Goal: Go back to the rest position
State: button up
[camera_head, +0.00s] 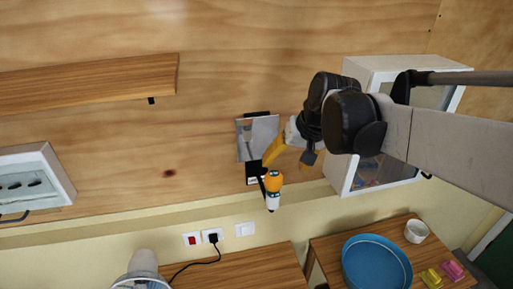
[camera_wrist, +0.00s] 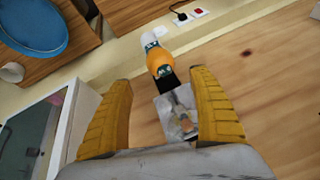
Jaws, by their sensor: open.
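My gripper (camera_head: 290,157) is in front of the plywood wall, its yellow fingers spread wide with nothing held between them. In the wrist view my gripper (camera_wrist: 162,95) shows one finger on each side. An orange and white tool (camera_head: 273,188) sits at a black holder on the wall, just below and left of my gripper. In the wrist view the tool (camera_wrist: 160,62) is beyond the fingertips and appears apart from them. A grey plate with a tool picture (camera_head: 263,138) is behind it, partly hidden by a finger.
A white cabinet (camera_head: 349,172) is on the wall beside my arm. A wooden shelf (camera_head: 90,83) and a white box (camera_head: 55,172) are at left.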

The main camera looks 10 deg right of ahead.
jog(key=shift+v, duration=0.9)
jog(key=s+f+b, duration=0.5)
jog(key=f+b, duration=0.6)
jog(key=f, duration=0.1)
jog(key=s+a+f+n+t+h+b, duration=0.1)
jog(key=s+f+b, duration=0.4)
jog(key=f+b, duration=0.5)
jog(key=s+a+f+n+t+b, duration=0.1)
jog(key=s+f+b, duration=0.4)
jog(key=f+b, duration=0.6)
notch_tip(320, 180, down, 6)
jog(key=shift+r+h+b, duration=0.25)
jog(key=shift+h+b, duration=0.05)
jog(key=shift+h, duration=0.1)
jog(key=shift+s, duration=0.1)
